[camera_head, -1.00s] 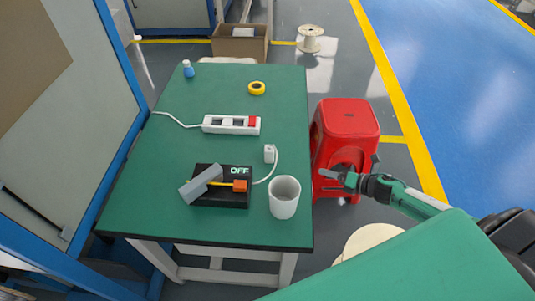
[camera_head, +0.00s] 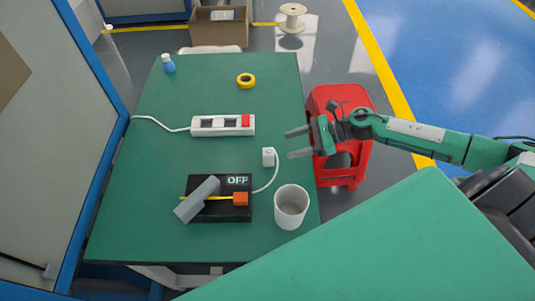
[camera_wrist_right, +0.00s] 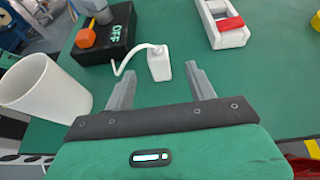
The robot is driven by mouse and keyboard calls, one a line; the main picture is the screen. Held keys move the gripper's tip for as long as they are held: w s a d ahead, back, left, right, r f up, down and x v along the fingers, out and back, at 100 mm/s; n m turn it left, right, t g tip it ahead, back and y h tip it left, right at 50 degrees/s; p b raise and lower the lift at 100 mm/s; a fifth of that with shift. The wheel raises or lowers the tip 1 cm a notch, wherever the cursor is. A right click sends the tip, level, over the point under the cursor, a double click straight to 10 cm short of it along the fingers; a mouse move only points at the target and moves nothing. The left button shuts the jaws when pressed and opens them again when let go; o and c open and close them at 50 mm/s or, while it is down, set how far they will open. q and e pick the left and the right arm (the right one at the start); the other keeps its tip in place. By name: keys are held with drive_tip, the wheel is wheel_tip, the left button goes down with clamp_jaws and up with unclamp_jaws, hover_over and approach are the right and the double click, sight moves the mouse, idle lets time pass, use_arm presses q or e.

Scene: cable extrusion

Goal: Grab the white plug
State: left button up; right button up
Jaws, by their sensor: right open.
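The white plug (camera_head: 268,157) stands on the green table, with a white cable running to the black box marked OFF (camera_head: 237,181). It also shows in the right wrist view (camera_wrist_right: 159,64), just ahead of the gap between my fingers. My right gripper (camera_head: 292,144) is open and empty, a short way right of the plug in the head view, over the table's right edge. In the right wrist view its two fingers (camera_wrist_right: 163,82) are spread and do not touch the plug. My left gripper is not in view.
A white cup (camera_head: 291,207) stands near the plug and the table's front right. A white power strip (camera_head: 222,125) with a red switch lies behind. Yellow tape (camera_head: 246,80) and a blue-capped bottle (camera_head: 168,64) are farther back.

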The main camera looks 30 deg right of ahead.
sight(267, 151)
drive_tip(key=p+x, duration=0.1)
drive_tip(key=x, duration=0.3)
drive_tip(key=shift+r, duration=0.1)
drive_tip(key=shift+w+a+f, duration=0.25)
drive_tip(key=shift+a+f, duration=0.05)
drive_tip(key=shift+a, duration=0.4)
drive_tip(key=p+x, duration=0.2)
drive_tip(key=x, duration=0.1)
drive_tip(key=shift+a, duration=0.3)
drive_tip(key=shift+w+a+f, duration=0.2)
drive_tip(key=shift+a+f, duration=0.15)
drive_tip(key=shift+a, duration=0.15)
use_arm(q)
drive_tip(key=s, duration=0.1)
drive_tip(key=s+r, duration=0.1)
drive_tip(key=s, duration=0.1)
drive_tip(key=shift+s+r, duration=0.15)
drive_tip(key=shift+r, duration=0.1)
use_arm(e)
drive_tip(key=shift+c, duration=0.3)
drive_tip(key=c, duration=1)
